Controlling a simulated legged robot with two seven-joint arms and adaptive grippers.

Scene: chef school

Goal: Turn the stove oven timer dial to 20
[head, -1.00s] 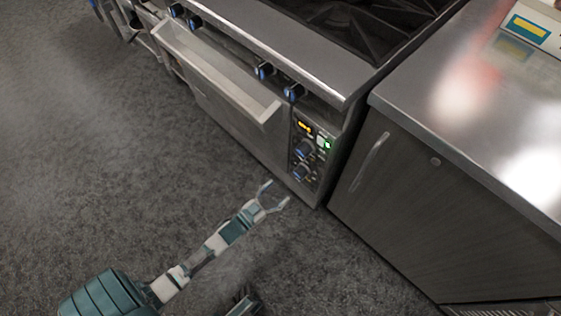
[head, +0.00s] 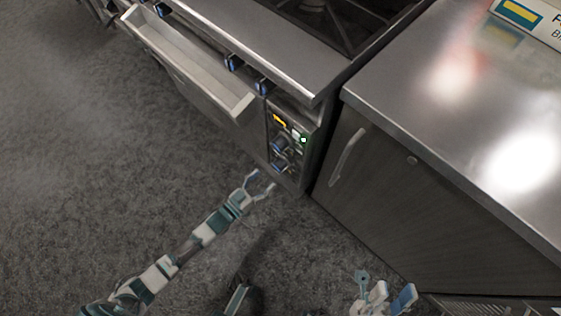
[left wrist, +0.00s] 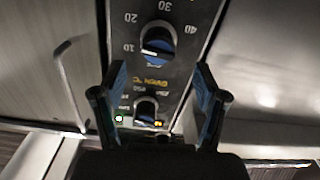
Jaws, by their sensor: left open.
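The stove's control panel (head: 296,141) stands upright on its front right, with an amber display and two blue dials. The left wrist view shows the panel upside down. There the timer dial (left wrist: 158,42), black and blue, has the numbers 10, 20, 30 and 40 around it; I cannot tell its exact setting. The oven temperature dial (left wrist: 147,107) shows closer, between my fingers in the picture. My left gripper (head: 263,185) is open and empty in front of the panel's lower part, apparently not touching a dial. My right gripper (head: 384,290) is open and empty at bottom right.
An open oven door or drawer front (head: 190,62) juts out left of the panel. More blue knobs (head: 263,86) line the stove edge above. A steel-topped cabinet (head: 430,190) with a handle stands close on the right. The grey floor (head: 100,170) at left is clear.

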